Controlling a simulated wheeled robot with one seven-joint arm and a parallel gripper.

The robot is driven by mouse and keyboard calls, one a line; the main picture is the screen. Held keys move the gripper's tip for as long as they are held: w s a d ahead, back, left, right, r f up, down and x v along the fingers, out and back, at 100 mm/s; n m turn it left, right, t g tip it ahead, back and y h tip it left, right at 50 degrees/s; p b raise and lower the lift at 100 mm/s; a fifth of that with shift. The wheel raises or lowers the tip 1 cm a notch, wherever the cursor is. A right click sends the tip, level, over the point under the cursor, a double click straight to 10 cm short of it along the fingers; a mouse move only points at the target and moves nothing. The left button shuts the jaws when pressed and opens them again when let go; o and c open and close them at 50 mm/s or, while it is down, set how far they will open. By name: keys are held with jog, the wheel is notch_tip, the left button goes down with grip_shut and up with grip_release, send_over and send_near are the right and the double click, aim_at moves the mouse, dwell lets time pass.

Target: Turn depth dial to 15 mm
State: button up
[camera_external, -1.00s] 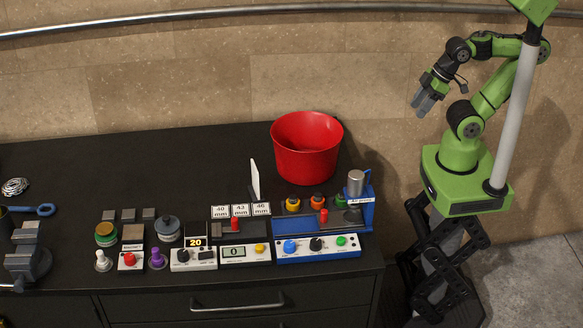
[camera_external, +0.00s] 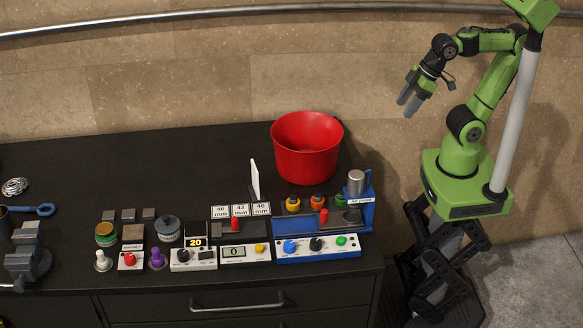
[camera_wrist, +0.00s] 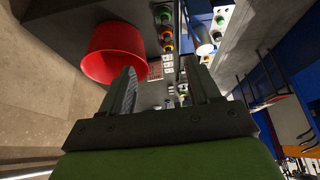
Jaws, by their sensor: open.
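My gripper (camera_external: 407,106) is open and empty, raised in the air to the right of the red bucket, well away from the controls. Its two spread fingers also show in the wrist view (camera_wrist: 162,82). A white box with a black dial (camera_external: 183,256) and a display (camera_external: 195,242) reading 20 stands at the bench's front. A white control panel (camera_external: 301,254) in front of the blue press (camera_external: 366,214) carries a blue knob (camera_external: 290,246), a black dial (camera_external: 316,244) and a green button (camera_external: 341,241). Labels are too small to tell which dial sets depth.
A red bucket (camera_external: 307,150) stands behind the press. A white readout box (camera_external: 245,254) showing 0 sits between the two dial units. Small jars and blocks crowd the left. The black bench (camera_external: 150,170) is clear toward the back.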

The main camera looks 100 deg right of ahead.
jog(key=shift+n+g, duration=0.3)
jog(key=shift+n, duration=0.3)
jog(key=w+a+f+b, duration=0.2)
jog(key=w+a, duration=0.1)
jog(key=w, duration=0.2)
jog(key=w+a+f+b, duration=0.2)
jog(key=w+a, duration=0.1)
jog(key=w, duration=0.2)
jog(key=w+a+f+b, duration=0.2)
jog(key=w+a, duration=0.2)
jog(key=w, duration=0.2)
jog(key=shift+w+f, duration=0.1)
jog(key=shift+f, duration=0.25)
jog(key=b, duration=0.4)
send_near(316, 240)
jog(key=shift+n, duration=0.4)
jog(key=b+x, duration=0.2)
jog(key=x, duration=0.6)
jog(key=shift+w+f+b, duration=0.1)
jog(key=shift+f+b, duration=0.25)
jog(key=c, duration=1)
jog(key=shift+c, duration=0.2)
